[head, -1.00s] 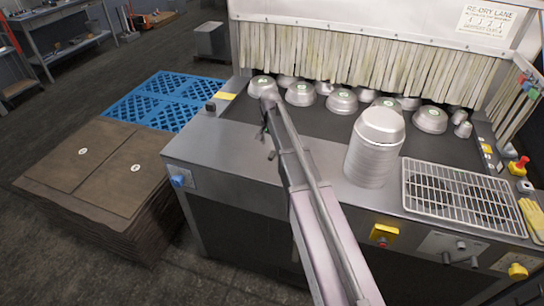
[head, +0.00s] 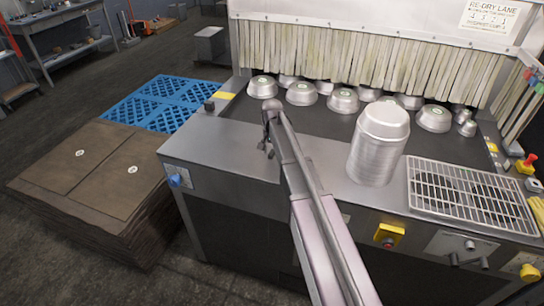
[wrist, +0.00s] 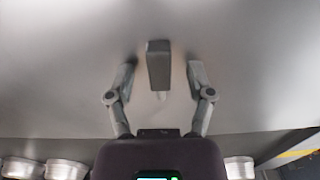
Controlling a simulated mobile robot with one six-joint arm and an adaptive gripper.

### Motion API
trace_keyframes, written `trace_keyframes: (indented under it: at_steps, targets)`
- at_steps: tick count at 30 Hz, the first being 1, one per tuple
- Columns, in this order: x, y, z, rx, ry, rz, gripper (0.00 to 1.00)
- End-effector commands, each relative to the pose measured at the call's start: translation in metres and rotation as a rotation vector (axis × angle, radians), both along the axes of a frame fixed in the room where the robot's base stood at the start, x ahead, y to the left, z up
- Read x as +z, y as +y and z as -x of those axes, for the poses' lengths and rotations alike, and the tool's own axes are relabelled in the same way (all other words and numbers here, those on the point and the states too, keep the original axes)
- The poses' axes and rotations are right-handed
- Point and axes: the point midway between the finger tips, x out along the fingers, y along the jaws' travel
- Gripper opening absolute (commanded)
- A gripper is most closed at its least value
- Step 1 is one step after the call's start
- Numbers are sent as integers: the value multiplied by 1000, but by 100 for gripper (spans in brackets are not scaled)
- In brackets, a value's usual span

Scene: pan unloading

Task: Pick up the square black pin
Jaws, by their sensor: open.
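The square black pin (wrist: 158,65) shows in the wrist view as a dark grey, square-sided block with a pale small tip. It lies in line between the two fingers of my gripper (wrist: 161,76), with a gap on each side. My gripper is open and empty. In the head view my gripper (head: 266,150) is low over the bare metal front deck (head: 222,140), left of the pan stack. I cannot make out the pin there, nor tell its exact height relative to the fingertips.
A tall stack of metal pans (head: 378,150) stands right of my arm, beside a wire rack (head: 465,188). Several upturned pans (head: 302,94) sit on the dark belt before the strip curtain (head: 350,57). A small black knob (head: 209,105) is at the deck's left edge.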

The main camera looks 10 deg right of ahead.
Motion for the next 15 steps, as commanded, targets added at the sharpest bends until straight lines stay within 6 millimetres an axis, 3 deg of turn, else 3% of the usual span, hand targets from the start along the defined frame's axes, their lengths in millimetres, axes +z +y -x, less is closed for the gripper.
trace_keyframes:
  at_steps: [14, 15]
  targets:
    - [0, 0, 0, 0, 0, 0, 69]
    - [0, 0, 0, 0, 0, 0, 63]
